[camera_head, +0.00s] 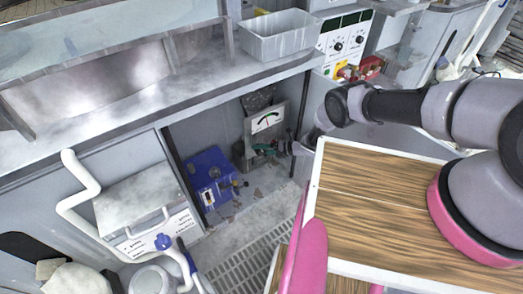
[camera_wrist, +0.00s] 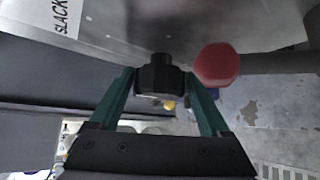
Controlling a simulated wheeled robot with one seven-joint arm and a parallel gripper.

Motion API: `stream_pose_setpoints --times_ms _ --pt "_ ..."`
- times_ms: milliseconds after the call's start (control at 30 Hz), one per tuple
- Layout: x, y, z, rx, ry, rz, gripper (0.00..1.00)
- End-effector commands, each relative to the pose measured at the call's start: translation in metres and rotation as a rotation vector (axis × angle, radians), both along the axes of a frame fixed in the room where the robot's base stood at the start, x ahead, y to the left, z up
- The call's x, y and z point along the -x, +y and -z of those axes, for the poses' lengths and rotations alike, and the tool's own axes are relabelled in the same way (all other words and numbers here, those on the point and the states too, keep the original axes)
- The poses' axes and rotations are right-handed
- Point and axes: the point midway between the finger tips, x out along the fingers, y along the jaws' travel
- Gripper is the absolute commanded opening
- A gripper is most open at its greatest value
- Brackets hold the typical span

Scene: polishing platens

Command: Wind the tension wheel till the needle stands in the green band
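The tension gauge (camera_head: 267,121) is a pale plate with a dial, under the bench in the head view. A green patch shows on it, but the needle is too small to read against the band. My gripper (camera_wrist: 160,82) has two green fingers, spread on either side of a black hub-like knob (camera_wrist: 160,62) in the wrist view. Narrow gaps seem to show between the fingers and the knob. I cannot tell whether this knob is part of the tension wheel. In the head view my gripper (camera_head: 264,149) is just below the gauge, and the wheel cannot be made out.
A red faceted knob (camera_wrist: 217,65) is right of the fingers. A metal panel bears a "SLACK" label (camera_wrist: 66,15). A blue box (camera_head: 210,178) stands left of the gauge. A wood-topped table (camera_head: 375,205) is at the right, below my arm. The bench edge (camera_head: 200,105) overhangs the recess.

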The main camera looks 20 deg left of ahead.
Motion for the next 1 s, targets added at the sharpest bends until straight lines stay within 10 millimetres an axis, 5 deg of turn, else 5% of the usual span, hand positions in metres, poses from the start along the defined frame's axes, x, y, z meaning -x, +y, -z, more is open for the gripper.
stream_pose_setpoints --times_ms 367,800,1000 --pt "-0.001 0.0 -0.009 0.0 -0.001 0.0 0.8" --pt "0.002 0.007 -0.084 -0.013 -0.003 -0.012 0.8" --pt "0.001 0.004 -0.1 -0.007 -0.002 -0.008 0.8"
